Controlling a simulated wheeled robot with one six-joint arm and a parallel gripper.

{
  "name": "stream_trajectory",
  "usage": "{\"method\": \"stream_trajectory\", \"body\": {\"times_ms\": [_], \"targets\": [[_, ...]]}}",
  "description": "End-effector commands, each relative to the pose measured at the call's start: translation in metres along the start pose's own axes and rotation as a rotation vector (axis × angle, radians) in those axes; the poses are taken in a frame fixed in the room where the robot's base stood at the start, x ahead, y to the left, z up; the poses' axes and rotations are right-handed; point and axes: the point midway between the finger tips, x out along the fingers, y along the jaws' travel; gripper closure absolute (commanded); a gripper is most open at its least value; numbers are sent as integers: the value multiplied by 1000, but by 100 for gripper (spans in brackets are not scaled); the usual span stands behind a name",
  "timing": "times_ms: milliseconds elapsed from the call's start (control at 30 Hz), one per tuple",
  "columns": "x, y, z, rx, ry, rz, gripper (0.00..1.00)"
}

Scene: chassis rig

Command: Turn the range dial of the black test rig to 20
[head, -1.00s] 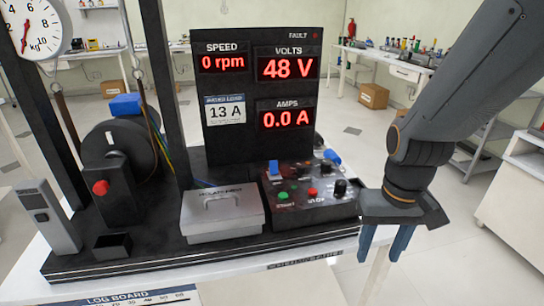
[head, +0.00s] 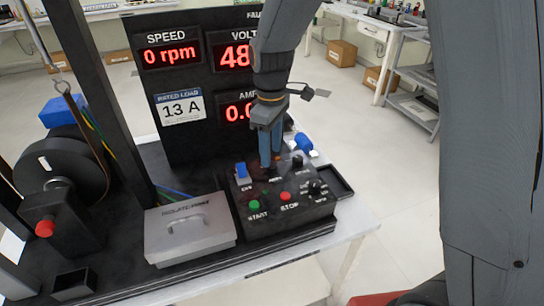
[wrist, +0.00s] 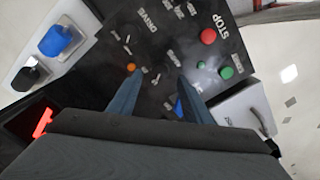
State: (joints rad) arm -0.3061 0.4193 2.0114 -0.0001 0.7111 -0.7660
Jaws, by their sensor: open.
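The black test rig's control panel (head: 290,205) shows in the head view with a green start button (head: 254,206), a red stop button (head: 285,196), a blue switch (head: 241,171) and black knobs, one at the back right (head: 297,161) and one at the front right (head: 315,187).
Behind the panel stands the display board (head: 200,75), reading 0 rpm, with volts and amps partly hidden by my arm. A grey lidded box (head: 190,232) is left of the panel. A blue object (head: 303,143) lies behind it. An empty black tray (head: 333,180) is at its right.

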Motion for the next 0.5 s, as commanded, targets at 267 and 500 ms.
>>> {"method": "stream_trajectory", "body": {"times_ms": [267, 500], "targets": [[36, 0, 1, 3, -1, -1, 55], [44, 1, 2, 5, 0, 0, 55]]}}
